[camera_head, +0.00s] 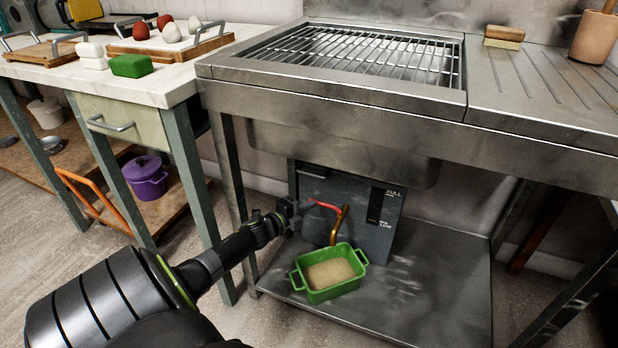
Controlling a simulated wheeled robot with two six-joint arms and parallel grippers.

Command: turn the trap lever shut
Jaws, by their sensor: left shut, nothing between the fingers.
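The trap (368,205) is a dark grey box with FULL and LOW marks on its front, standing on the lower shelf under the sink. Its red lever (324,204) sticks out at the upper left of the front, above a copper-coloured spout (338,226). My left gripper (302,208) is shut and empty at the lever's left end. I cannot tell whether it touches the lever. A green two-handled tub (329,290) with tan contents stands below the spout. My right gripper is not in view.
The steel sink (330,108) with a wire grate (360,52) overhangs the trap. A sink leg (232,165) stands left of my gripper. The lower shelf (440,275) is clear at right. A table with a drawer (125,125) stands at left.

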